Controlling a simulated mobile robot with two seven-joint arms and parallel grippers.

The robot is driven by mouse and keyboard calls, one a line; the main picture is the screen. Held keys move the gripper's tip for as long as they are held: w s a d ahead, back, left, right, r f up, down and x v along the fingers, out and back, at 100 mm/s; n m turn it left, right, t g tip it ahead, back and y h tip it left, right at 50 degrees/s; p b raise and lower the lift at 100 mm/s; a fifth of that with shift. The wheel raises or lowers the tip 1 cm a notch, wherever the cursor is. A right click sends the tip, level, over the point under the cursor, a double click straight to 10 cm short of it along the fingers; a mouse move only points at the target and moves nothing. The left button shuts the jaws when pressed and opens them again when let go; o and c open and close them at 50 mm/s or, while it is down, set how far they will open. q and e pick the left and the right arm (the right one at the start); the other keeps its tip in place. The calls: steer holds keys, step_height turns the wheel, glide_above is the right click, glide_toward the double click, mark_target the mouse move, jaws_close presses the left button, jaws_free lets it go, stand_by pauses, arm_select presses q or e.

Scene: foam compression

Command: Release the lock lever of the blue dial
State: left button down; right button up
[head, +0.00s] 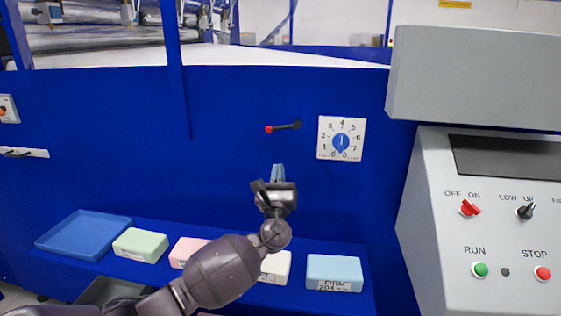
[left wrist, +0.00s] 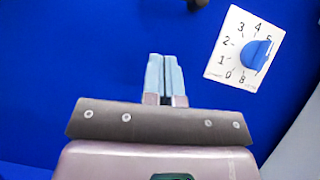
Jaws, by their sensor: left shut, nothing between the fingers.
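The blue dial (head: 341,142) sits on a white numbered plate on the blue wall; it also shows at the upper right of the left wrist view (left wrist: 258,54). The lock lever (head: 284,127), a black bar with a red tip, is left of the dial and lies nearly level, its red end to the left. In the left wrist view only a dark bit at the top edge (left wrist: 197,4) may be part of it. My left gripper (head: 277,168) is shut and empty, below the lever in the head view and apart from it. My right gripper is not in view.
A shelf below holds a blue tray (head: 84,213) and several foam blocks, including a green one (head: 140,245) and a light blue one (head: 334,273). A grey control console (head: 422,230) with switches and buttons stands at the right, under a grey box (head: 475,75).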

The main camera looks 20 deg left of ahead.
arm_select(q)
steer(key=v, duration=0.4)
steer(key=shift+d, duration=0.2)
stand_by(0.3)
